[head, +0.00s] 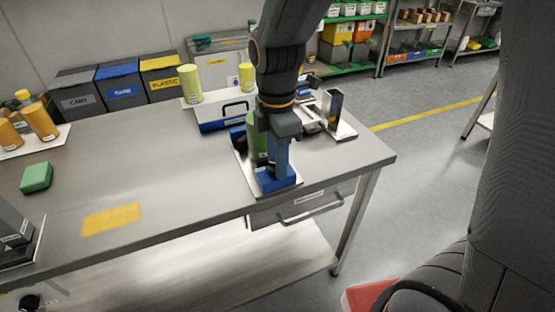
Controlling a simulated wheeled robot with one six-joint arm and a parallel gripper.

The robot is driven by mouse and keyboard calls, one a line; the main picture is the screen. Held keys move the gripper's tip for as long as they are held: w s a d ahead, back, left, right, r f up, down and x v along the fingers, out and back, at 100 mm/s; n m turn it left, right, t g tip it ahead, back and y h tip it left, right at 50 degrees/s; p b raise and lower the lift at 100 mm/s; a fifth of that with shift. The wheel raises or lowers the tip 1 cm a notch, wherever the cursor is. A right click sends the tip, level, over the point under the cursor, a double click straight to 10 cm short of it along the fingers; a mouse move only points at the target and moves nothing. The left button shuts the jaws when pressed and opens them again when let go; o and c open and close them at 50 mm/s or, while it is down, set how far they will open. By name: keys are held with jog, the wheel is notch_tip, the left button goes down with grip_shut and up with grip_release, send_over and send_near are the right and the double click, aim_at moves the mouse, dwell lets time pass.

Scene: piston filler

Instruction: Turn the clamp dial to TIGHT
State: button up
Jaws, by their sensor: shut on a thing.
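A fixture with a pale metal base plate (284,189) stands near the right front edge of the steel bench. It bears a green cylinder (257,148) and a blue block (268,182). My gripper (278,172) points straight down at this fixture, in front of the green cylinder. It is shut on a part of the fixture just at the blue block. The clamp dial and any TIGHT mark cannot be made out; my gripper and arm cover much of the fixture.
A blue-fronted case (222,118) and a tray with a dark upright block (333,108) stand behind. Yellow cylinders (190,83) stand at the back. A green block (36,177) and a yellow patch (111,218) lie left. The bench's middle is clear.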

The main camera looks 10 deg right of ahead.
jog(key=shift+r+m, duration=0.1)
jog(key=shift+m, duration=0.2)
jog(key=m+p, duration=0.3)
jog(key=shift+w+a+r, duration=0.1)
jog(key=shift+a, duration=0.05)
jog(key=m+p, duration=0.3)
jog(key=m, duration=0.2)
jog(key=shift+w+m, duration=0.1)
jog(key=shift+m, duration=0.2)
jog(key=m+p, duration=0.2)
jog(key=m, duration=0.2)
jog(key=shift+w+m, duration=0.1)
jog(key=shift+m, duration=0.2)
jog(key=shift+m+p, duration=1.1)
jog(key=shift+m, duration=0.9)
jog(key=o, duration=1)
jog(key=shift+o, duration=0.2)
